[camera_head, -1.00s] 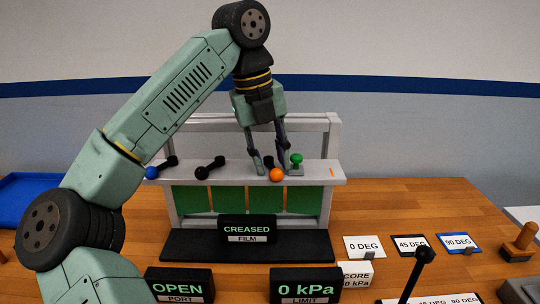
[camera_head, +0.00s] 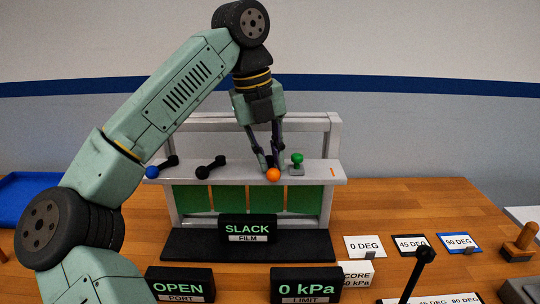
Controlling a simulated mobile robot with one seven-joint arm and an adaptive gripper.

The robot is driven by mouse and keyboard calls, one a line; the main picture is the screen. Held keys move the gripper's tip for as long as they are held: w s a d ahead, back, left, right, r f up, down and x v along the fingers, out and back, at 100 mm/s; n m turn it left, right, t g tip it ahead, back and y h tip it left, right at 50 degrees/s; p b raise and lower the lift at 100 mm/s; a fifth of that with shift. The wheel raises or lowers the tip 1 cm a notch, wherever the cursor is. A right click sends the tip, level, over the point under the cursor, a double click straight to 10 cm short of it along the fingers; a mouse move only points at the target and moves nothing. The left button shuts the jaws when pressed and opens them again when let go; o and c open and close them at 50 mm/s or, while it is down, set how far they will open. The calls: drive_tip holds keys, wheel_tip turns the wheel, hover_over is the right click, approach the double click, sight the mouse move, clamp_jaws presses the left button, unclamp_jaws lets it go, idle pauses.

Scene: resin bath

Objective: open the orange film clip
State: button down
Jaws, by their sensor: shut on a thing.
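The orange film clip shows as an orange ball knob (camera_head: 273,174) at the front edge of the white rack's shelf (camera_head: 325,172). My gripper (camera_head: 270,164) reaches down from above, its fingers closed together just behind the orange knob. It is shut on the clip's lever, which the fingers and knob mostly hide. The film display (camera_head: 247,228) below the shelf reads SLACK. Green film panels (camera_head: 300,199) hang under the shelf.
A blue-knobbed lever (camera_head: 152,172) and a black-knobbed lever (camera_head: 203,172) are left on the shelf. A green knob (camera_head: 297,158) stands close right of my gripper. Displays read OPEN (camera_head: 180,287) and 0 kPa (camera_head: 306,287). Angle cards (camera_head: 411,243) lie at right.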

drive_tip(key=shift+m, duration=0.3)
drive_tip(key=m, duration=0.1)
drive_tip(key=a+m, duration=0.1)
drive_tip(key=m, duration=0.1)
drive_tip(key=shift+w+m+g, duration=0.1)
drive_tip(key=shift+m+g, duration=0.2)
drive_tip(key=shift+g, duration=0.1)
drive_tip(key=m, duration=0.4)
drive_tip(key=shift+w+a+m+g, duration=0.25)
drive_tip(key=shift+a+m+g, duration=0.05)
drive_tip(key=shift+a+g, duration=0.1)
drive_tip(key=shift+a, duration=0.1)
drive_tip(key=c, duration=1.7)
unclamp_jaws()
drive_tip(key=shift+a, duration=0.2)
drive_tip(key=shift+d, duration=0.15)
